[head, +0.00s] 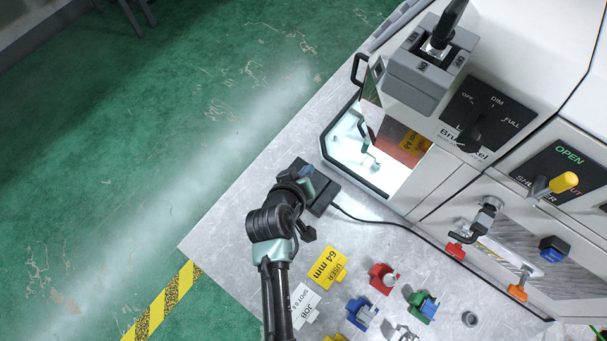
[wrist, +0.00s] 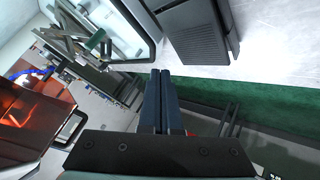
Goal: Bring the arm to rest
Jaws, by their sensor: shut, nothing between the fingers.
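My arm (head: 270,221) reaches up from the bottom of the head view and is bent over the metal table. My gripper (wrist: 160,75) is shut and empty in the wrist view, its two dark fingers side by side. In the head view my gripper end (head: 304,173) is over or beside a black box on the table; my own links partly hide it, and I cannot tell its height. Nothing is seen held in the fingers.
The black box (head: 322,194) has a cable running right; it shows in the wrist view (wrist: 203,32). The lit machine opening (head: 350,150) is close by on the right. Coloured clamps (head: 382,278) and labels (head: 328,267) lie nearer. Green floor (head: 150,130) is clear leftward.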

